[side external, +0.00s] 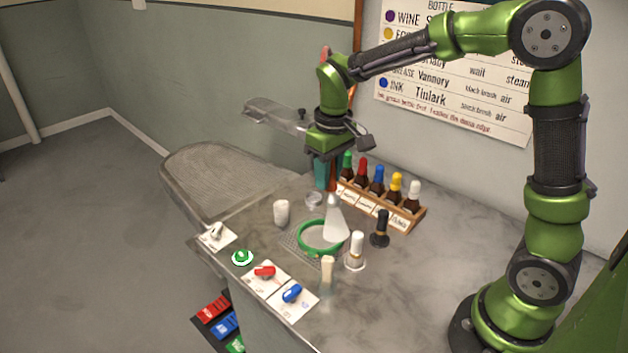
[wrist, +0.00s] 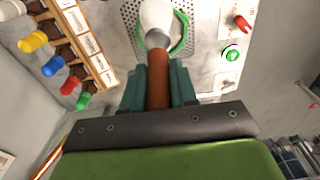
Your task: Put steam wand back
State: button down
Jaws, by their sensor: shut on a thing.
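The steam wand has a white flared head (side external: 336,222) and a brown handle. My gripper (side external: 328,172) is shut on the brown handle, with the head pointing down. In the wrist view the teal fingers (wrist: 159,78) sit on both sides of the handle, and the white head (wrist: 156,18) is beyond them. The head appears in front of or above the green ring (side external: 305,249) on a perforated plate on the table. I cannot tell whether it touches anything. The ring also shows behind the head in the wrist view (wrist: 184,42).
A wooden rack (side external: 408,222) of several colour-capped bottles stands behind. A black brush (side external: 380,228), a white brush (side external: 355,250) and a white cup (side external: 282,212) stand near the ring. Red (side external: 265,271) and blue (side external: 291,293) switches and a green button (side external: 242,258) line the front edge.

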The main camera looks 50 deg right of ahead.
jog(key=w+d+f+t, duration=0.2)
jog(key=w+d+f, duration=0.2)
jog(key=w+d, duration=0.75)
jog(key=shift+w+a+f, duration=0.25)
jog(key=shift+a+f, duration=0.1)
jog(key=shift+f, duration=0.4)
jog(key=shift+w+a+f, duration=0.3)
jog(key=shift+a+f, duration=0.05)
jog(key=shift+f, duration=0.45)
jog(key=shift+w+a+f, duration=0.25)
jog(key=shift+a+f, duration=0.1)
jog(key=shift+f, duration=0.4)
jog(key=shift+s+f, duration=0.1)
jog(key=shift+f, duration=0.5)
jog(key=shift+f, duration=0.4)
jog(key=shift+f, duration=0.25)
dwell(0.4)
jog(key=shift+c, duration=2.4)
grip_release()
